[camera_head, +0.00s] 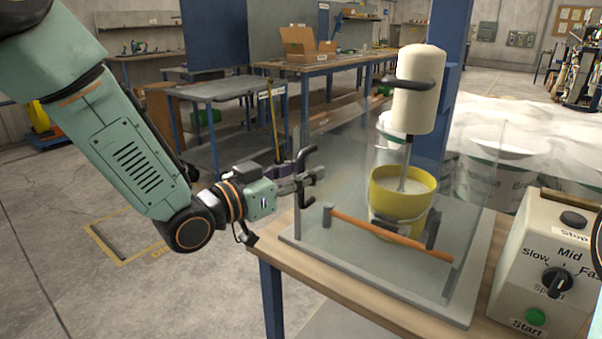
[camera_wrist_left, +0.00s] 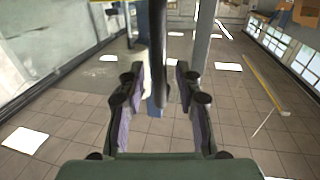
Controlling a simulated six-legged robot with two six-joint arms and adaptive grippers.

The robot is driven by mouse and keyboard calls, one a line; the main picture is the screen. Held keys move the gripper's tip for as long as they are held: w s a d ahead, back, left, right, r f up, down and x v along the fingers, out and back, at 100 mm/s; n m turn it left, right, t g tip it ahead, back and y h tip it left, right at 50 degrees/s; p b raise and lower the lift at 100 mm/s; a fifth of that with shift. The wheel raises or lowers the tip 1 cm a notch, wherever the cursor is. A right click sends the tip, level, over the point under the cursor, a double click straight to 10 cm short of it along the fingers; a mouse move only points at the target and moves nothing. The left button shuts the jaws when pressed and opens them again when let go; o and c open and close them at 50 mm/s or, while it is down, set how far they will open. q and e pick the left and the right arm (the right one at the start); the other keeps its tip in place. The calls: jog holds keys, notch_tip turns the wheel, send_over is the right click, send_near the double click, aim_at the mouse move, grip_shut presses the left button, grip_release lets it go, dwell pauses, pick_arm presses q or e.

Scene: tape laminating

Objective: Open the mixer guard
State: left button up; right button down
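The mixer guard (camera_head: 345,150) is a clear panelled box around the mixer, standing on a grey base plate (camera_head: 400,285). Its black bar handle (camera_head: 302,172) is at the left side. My left gripper (camera_head: 312,180) is at this handle. In the left wrist view the dark bar of the handle (camera_wrist_left: 157,50) stands upright between the two fingers, with gaps on both sides, so the gripper (camera_wrist_left: 162,95) is open. Inside the guard, the cream mixer (camera_head: 416,90) has its shaft in a yellow bucket (camera_head: 385,205). My right gripper is not in view.
A control box (camera_head: 548,265) with a speed knob and buttons stands at the right on the wooden table (camera_head: 275,245). Large white buckets (camera_head: 495,155) stand behind. Floor at the left is open.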

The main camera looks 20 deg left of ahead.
pick_arm(q)
grip_shut()
dwell(0.8)
